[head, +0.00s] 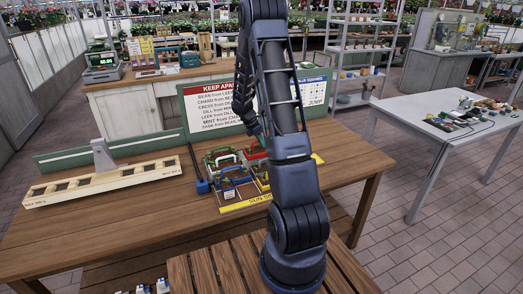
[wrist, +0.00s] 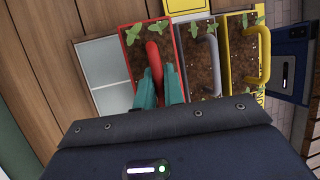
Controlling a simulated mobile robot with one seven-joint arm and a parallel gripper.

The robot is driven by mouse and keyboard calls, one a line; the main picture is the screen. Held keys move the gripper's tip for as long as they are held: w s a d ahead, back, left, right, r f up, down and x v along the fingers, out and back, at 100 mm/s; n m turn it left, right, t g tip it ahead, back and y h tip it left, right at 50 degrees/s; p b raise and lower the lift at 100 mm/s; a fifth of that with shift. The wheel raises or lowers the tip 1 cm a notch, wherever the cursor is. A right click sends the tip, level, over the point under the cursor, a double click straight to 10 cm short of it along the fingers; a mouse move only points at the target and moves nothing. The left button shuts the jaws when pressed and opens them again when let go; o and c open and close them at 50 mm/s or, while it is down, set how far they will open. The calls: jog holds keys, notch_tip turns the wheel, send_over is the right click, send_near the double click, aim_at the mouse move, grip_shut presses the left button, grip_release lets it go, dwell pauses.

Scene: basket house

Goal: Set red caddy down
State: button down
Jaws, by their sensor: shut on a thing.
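The red caddy (wrist: 124,48) holds dark soil and green seedlings. In the wrist view it is beside a grey caddy, with its red handle (wrist: 153,58) between the teal fingers of my gripper (wrist: 159,90). The gripper is shut on that handle. Its near end is hidden by the gripper body. In the head view part of the red caddy (head: 253,150) shows just left of my arm, which hides the gripper. I cannot tell whether the caddy touches the surface below.
A grey-handled caddy (wrist: 207,60) and a yellow caddy (wrist: 248,50) stand right of the red one in the wrist view. A pale panel (wrist: 104,65) lies left. A sign board (head: 212,106) stands behind; a wooden rack (head: 105,182) lies left on the table (head: 130,225).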

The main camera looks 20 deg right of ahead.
aim_at(261, 149)
jog(key=shift+f, duration=2.15)
jog(key=shift+f, duration=0.1)
jog(key=c, duration=1.5)
grip_release()
